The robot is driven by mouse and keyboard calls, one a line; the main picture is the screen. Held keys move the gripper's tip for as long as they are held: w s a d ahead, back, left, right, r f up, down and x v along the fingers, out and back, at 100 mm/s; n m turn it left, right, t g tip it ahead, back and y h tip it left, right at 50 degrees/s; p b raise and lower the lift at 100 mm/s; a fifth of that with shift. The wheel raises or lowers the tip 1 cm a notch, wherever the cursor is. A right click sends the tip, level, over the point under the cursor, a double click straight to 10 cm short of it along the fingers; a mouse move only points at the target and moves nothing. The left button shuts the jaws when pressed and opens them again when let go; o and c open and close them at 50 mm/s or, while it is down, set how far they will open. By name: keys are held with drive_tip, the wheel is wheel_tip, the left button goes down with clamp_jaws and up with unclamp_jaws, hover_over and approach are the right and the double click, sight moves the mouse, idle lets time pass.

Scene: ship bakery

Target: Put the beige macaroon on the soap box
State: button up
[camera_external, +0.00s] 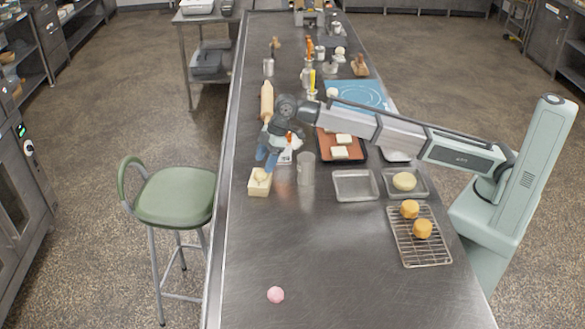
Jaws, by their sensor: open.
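A cream-coloured block-like box (258,188), which looks like the soap box, stands near the left edge of the steel counter. A small rounded beige piece (261,174), which looks like the beige macaroon, appears on top of the box. My gripper (266,161) points down just above this piece, with its blue fingers apart. I cannot tell whether a fingertip touches the piece. A pink macaroon (275,295) lies alone on the counter toward the front.
A clear cup (305,170) stands just right of the box. A green stool (172,195) stands left of the counter. The front counter is mostly clear.

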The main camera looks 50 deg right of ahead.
drive_tip(key=v, duration=0.8)
idle(0.4)
